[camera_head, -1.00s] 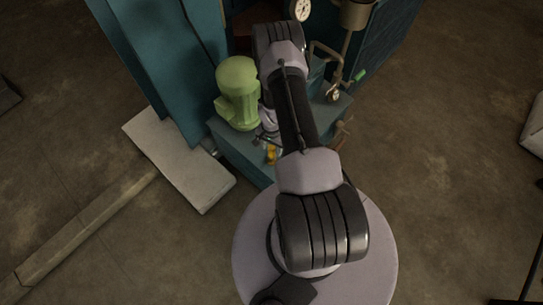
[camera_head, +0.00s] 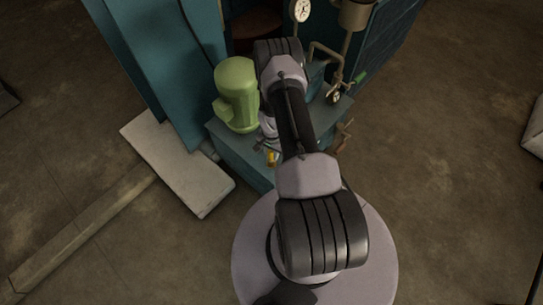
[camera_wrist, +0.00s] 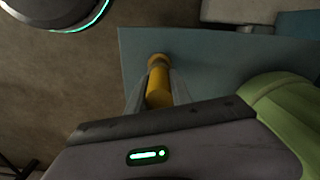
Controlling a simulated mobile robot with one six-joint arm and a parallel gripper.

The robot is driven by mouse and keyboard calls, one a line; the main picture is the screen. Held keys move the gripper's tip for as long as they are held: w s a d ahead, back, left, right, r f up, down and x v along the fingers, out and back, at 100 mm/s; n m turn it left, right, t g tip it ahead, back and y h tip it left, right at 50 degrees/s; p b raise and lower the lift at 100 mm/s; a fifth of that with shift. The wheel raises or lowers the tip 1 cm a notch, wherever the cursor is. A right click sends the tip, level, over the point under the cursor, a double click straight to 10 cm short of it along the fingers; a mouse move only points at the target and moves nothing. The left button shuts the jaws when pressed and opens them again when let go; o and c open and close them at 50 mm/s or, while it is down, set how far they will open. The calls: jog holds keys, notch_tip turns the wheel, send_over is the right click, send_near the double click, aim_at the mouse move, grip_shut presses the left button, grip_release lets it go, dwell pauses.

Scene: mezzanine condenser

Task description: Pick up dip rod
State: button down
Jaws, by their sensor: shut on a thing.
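The dip rod shows as a short yellow-orange handle (camera_wrist: 158,84) in the wrist view, between the two fingers of my gripper (camera_wrist: 155,90). The fingers are shut on it over the teal surface. In the head view a small yellow piece of the dip rod (camera_head: 271,158) shows beside my gripper (camera_head: 268,146), near the front of the teal machine base. My arm hides much of the gripper there. The rod's lower part is hidden from both views.
A green motor (camera_head: 238,95) stands close left of my gripper on the teal base (camera_head: 245,160). A pale slab (camera_head: 180,165) lies on the floor at left.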

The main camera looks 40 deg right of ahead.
notch_tip(320, 180, up, 21)
jog(key=p, duration=0.7)
jog(key=shift+p, duration=0.4)
jog(key=shift+r, duration=0.1)
